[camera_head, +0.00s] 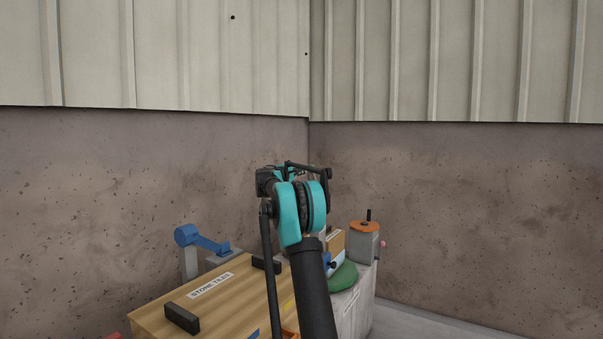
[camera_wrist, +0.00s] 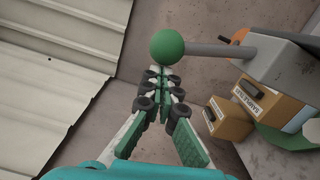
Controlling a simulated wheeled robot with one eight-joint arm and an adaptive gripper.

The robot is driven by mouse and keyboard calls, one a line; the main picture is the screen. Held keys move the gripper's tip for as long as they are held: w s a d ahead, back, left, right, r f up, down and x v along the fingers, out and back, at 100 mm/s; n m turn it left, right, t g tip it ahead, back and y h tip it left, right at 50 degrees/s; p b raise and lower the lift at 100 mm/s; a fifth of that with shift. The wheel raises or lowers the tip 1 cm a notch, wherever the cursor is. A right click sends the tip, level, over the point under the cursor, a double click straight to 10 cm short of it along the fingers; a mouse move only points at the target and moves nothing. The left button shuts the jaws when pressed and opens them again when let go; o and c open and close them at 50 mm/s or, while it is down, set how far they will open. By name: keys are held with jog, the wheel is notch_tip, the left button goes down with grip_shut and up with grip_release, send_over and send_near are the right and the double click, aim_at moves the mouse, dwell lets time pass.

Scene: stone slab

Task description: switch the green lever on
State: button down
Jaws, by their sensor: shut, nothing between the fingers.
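The green lever shows in the wrist view as a round green ball knob (camera_wrist: 167,46) on a grey rod (camera_wrist: 215,50). The rod runs roughly level to the right, into a grey housing (camera_wrist: 280,58). My gripper (camera_wrist: 162,74) has its green and black fingers together with nothing between them. Its fingertips lie just below the ball in the picture; I cannot tell whether they touch it. In the head view I cannot make out the green lever, and my arm covers part of the bench there.
A wooden drawer-top (camera_head: 205,291) labelled store tiles, a blue lever (camera_head: 205,241), a green disc (camera_head: 344,277) and a grey box with an orange disc (camera_head: 364,227) crowd the bench. Labelled brown boxes (camera_wrist: 230,120) sit below the lever in the wrist view. Walls stand close behind.

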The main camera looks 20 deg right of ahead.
aim_at(313, 167)
jog(key=shift+s+d+r, duration=0.1)
jog(key=shift+s, duration=0.05)
jog(key=s+d+m, duration=0.1)
jog(key=m, duration=0.1)
jog(key=s+d+r+m, duration=0.1)
jog(key=m, duration=0.1)
jog(key=s+d+m, duration=0.1)
jog(key=s, duration=0.1)
jog(key=shift+s+d+r+m, duration=0.1)
jog(key=shift+d+r+m, duration=0.05)
jog(key=shift+r+m, duration=0.25)
jog(key=shift+s+d+f+m, duration=0.15)
jog(key=shift+s+d+m, duration=0.5)
jog(key=shift+s, duration=0.15)
jog(key=shift+s+d+f+m, duration=0.1)
jog(key=shift+s+d+m, duration=0.55)
jog(key=shift+s, duration=0.15)
